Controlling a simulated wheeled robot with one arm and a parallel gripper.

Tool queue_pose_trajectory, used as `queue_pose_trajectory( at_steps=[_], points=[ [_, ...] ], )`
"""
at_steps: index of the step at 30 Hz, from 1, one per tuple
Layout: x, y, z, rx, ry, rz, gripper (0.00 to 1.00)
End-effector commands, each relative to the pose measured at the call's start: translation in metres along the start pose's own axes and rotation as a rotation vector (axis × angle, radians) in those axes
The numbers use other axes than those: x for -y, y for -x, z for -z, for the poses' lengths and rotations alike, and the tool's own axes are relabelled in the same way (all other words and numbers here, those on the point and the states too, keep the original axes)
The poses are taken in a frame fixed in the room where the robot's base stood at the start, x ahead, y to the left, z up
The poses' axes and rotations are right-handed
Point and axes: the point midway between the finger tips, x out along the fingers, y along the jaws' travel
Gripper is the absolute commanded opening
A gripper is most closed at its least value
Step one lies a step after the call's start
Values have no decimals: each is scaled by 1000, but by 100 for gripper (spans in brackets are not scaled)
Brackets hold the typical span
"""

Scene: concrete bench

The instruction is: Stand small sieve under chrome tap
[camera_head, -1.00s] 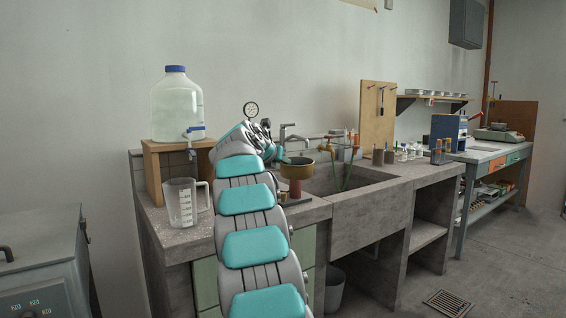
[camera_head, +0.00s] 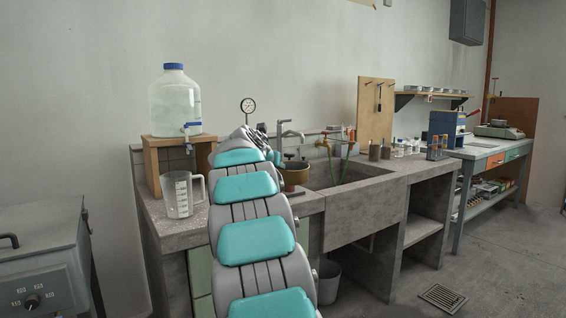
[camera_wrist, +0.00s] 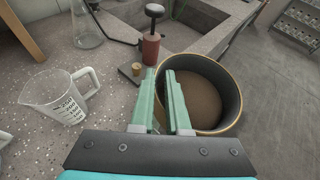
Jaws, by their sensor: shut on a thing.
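The small sieve is a round brass-rimmed pan with a brownish mesh floor (camera_wrist: 205,98). My gripper (camera_wrist: 160,76) is shut on the sieve's near-left wall, one finger outside and one inside the rim. The sieve looks empty and about level; its clearance above the bench is hard to tell. The chrome tap (camera_head: 290,132) rises behind the sieve. My arm hides the fingers' grip in the head view.
A measuring jug (camera_head: 182,194) stands left of my arm, below a large water bottle (camera_head: 175,100) on a wooden stand. A red cylinder with a black knob (camera_wrist: 151,48) stands close beyond the fingers. The sink (camera_head: 345,180) lies right; a brass tap (camera_head: 324,144) carries a green hose.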

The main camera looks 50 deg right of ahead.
Motion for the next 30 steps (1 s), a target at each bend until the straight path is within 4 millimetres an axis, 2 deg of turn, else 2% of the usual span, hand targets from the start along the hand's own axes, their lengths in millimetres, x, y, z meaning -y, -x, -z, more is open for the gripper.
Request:
queue_pose_trajectory(
  at_steps=[5,14,27,30],
  points=[
    [-15,21,27,2,34,-78,0],
    [-62,71,98,13,121,-294,0],
    [-147,163,233,33,294,-697,0],
    [-166,181,259,40,330,-778,0]
  ],
)
